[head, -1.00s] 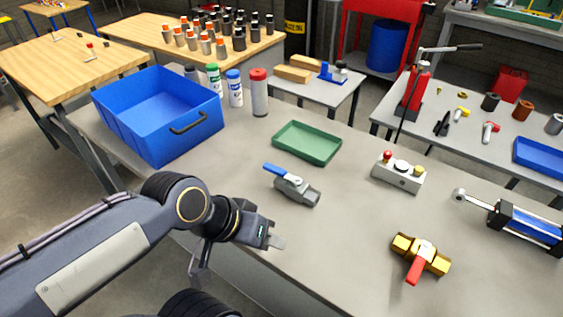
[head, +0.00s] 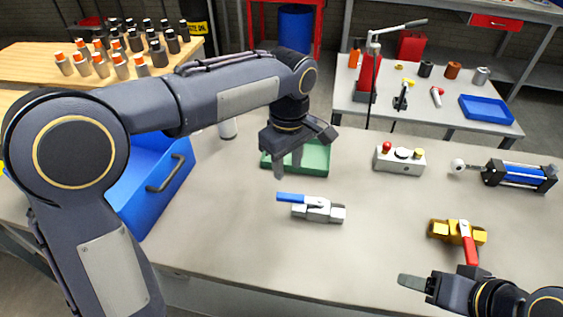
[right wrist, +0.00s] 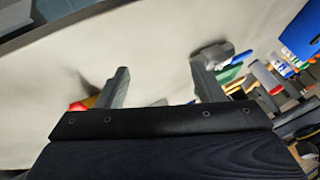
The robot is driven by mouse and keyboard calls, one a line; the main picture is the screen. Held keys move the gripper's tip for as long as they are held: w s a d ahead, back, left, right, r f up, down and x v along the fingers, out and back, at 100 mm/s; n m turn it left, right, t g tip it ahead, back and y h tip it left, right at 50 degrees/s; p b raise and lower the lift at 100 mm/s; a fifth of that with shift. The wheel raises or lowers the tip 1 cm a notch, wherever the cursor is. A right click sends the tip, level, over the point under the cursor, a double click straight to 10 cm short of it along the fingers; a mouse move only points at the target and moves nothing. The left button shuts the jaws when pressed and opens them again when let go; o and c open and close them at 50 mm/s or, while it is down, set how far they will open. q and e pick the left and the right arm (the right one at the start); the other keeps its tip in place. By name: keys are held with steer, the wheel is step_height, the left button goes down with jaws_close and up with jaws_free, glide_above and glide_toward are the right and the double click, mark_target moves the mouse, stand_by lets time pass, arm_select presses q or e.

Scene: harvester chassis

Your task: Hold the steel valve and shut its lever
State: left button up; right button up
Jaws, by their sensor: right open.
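The steel valve (head: 320,212) lies on the grey bench in the head view. Its blue lever (head: 291,197) points left, roughly in line with the body. My left gripper (head: 288,160) hangs above the green tray, behind the valve and apart from it; its fingers look parted and empty. My right gripper (head: 437,277) is open and empty at the bench's front right, in front of the brass valve and well right of the steel valve. In the right wrist view its two fingers (right wrist: 162,78) stand apart with nothing clearly between them.
A brass valve (head: 445,232) with a red lever lies close behind my right gripper. A green tray (head: 316,158), a button box (head: 399,160) and a blue cylinder (head: 520,175) stand farther back. A blue crate (head: 133,205) is at left. The bench around the steel valve is clear.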

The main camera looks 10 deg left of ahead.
steer(key=n+g+h, duration=0.4)
steer(key=n+g, duration=0.2)
steer(key=n, duration=1.3)
glide_above(338, 207)
step_height(338, 207, down, 3)
steer(key=shift+s+f, duration=0.15)
steer(key=shift+f, duration=0.05)
steer(key=shift+a+f, duration=0.1)
steer(key=shift+f, duration=0.2)
step_height(338, 207, down, 7)
steer(key=shift+f, duration=0.2)
steer(key=shift+c, duration=0.3)
jaws_close()
